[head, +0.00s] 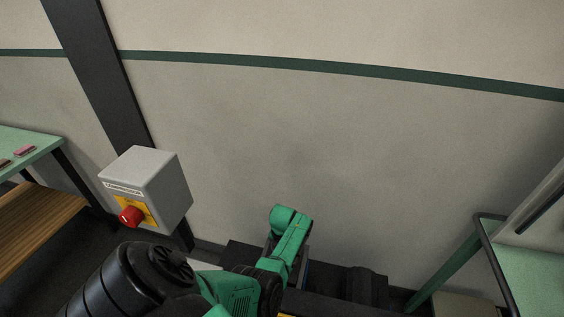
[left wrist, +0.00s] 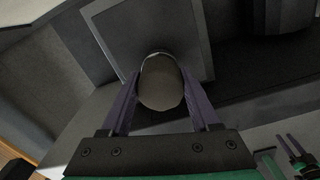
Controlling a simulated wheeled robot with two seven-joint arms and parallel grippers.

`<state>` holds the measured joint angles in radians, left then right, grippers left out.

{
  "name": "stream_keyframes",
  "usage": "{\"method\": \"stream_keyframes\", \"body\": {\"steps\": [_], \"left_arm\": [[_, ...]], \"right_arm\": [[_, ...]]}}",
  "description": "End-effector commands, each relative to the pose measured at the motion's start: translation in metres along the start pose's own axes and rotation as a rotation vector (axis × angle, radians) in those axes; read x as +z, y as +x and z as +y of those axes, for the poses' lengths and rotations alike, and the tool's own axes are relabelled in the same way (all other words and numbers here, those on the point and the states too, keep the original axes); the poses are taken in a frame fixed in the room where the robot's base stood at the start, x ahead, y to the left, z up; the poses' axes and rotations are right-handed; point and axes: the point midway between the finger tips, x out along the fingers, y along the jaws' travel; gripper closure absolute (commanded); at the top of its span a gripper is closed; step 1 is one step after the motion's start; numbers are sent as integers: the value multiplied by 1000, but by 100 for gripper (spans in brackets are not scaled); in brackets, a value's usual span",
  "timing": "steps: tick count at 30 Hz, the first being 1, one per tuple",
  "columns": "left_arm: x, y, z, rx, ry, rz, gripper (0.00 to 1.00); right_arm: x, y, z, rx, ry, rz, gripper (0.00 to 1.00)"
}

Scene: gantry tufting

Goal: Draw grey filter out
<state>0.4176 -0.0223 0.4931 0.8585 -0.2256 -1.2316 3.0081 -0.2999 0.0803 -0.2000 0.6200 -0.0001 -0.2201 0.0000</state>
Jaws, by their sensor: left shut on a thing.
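In the left wrist view, my left gripper (left wrist: 160,76) is shut on a rounded grey knob (left wrist: 161,88), with one finger on each side of it. Behind the knob is a square dark grey panel with a lighter rim (left wrist: 207,45), which may be the grey filter's face. Whether the knob is joined to that panel is hidden by the knob itself. In the head view the left gripper's fingers and the filter are not visible. Two dark prongs by a green part (left wrist: 292,146) at the lower right of the wrist view may be my right gripper; their state is unclear.
In the head view, a grey box with a red button (head: 131,216) stands at the left by a dark post (head: 97,75). A green-topped table (head: 30,138) is at far left, another green-topped table (head: 536,266) at far right. A pale wall (head: 300,130) fills the back.

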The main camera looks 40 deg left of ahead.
Motion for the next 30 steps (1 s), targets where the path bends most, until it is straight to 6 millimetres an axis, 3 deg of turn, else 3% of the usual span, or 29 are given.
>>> {"method": "stream_keyframes", "body": {"steps": [20, 30], "left_arm": [[0, -28, 0, 0, 0, -1, 100], [1, -28, 1, 1, 5, -1, 100]], "right_arm": [[-2, -24, 0, 0, 0, 0, 50], [-2, -24, 0, 0, 0, 0, 50]]}}
